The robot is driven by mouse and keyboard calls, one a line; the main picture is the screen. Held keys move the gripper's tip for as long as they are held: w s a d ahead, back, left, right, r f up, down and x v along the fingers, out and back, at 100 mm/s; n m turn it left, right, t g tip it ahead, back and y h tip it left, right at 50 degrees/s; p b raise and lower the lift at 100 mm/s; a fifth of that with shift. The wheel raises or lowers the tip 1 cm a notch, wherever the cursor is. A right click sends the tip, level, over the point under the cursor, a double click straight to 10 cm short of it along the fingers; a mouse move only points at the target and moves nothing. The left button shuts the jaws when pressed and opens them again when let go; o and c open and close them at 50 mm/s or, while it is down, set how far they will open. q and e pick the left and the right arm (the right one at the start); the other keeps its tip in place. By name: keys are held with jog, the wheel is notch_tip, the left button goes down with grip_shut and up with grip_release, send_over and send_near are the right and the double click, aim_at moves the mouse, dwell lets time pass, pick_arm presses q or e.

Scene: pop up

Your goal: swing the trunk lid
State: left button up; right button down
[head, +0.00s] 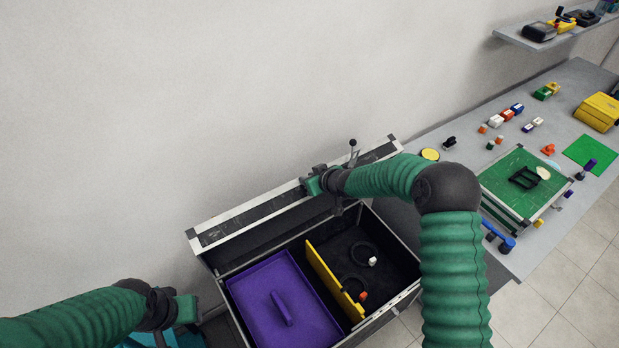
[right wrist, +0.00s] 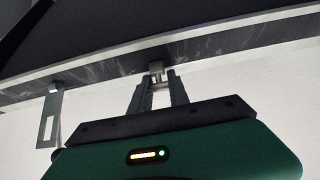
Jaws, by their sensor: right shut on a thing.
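The black trunk (head: 404,292) with silver edges is open, and its lid (head: 245,222) stands raised at the back, near the wall. My right gripper (head: 325,187) is at the lid's edge. In the right wrist view, my right gripper's fingers (right wrist: 157,85) are shut on a small metal tab (right wrist: 156,68) at the edge of the lid (right wrist: 215,45). My left gripper (head: 182,318) is beside the trunk's left end, apart from the lid. Its fingertips are not clear. My right forearm covers part of the lid's right end.
The trunk holds a purple tray (head: 255,300), a yellow divider (head: 335,280) and a few small items. To the right, a grey table (head: 455,150) carries a green-topped case (head: 515,185) and several small blocks. A wall shelf (head: 545,38) is at upper right.

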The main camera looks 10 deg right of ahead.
jog(key=shift+r, duration=0.1)
jog(key=c, duration=1.6)
grip_release()
jog(key=o, duration=0.4)
jog(key=shift+w, duration=0.1)
jog(key=shift+c, duration=0.2)
jog(key=p+v, duration=0.1)
jog(key=v, duration=1.5)
jog(key=shift+s+d+p, duration=0.15)
jog(key=shift+s+p, duration=0.1)
jog(key=shift+p, duration=0.05)
